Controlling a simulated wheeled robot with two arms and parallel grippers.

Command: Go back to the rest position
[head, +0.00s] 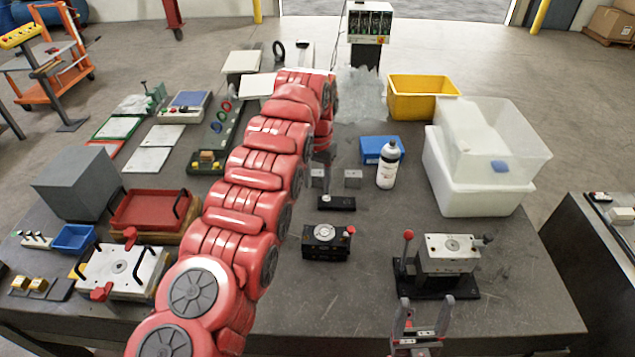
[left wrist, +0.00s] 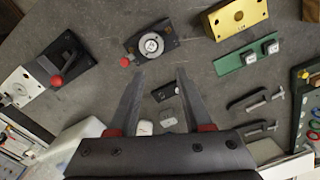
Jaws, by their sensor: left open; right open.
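My left arm reaches from the bottom left across the table in the head view, and it hides most of its gripper. In the left wrist view my left gripper (left wrist: 157,76) is open and its fingers are apart with nothing held. Below it lie small grey metal blocks (head: 352,178) and a black block with a round dial (head: 327,240), which also shows in the left wrist view (left wrist: 151,45). My right gripper (head: 417,308) is open and empty at the table's front edge, in front of the fixture with a red-knobbed lever (head: 447,255).
On the right stand a white bottle (head: 387,168), a blue box (head: 370,146), a yellow bin (head: 422,105) and a white tub (head: 470,185) with a clear bin. A red tray (head: 150,212) and a white plate fixture (head: 120,265) are left. The front middle is clear.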

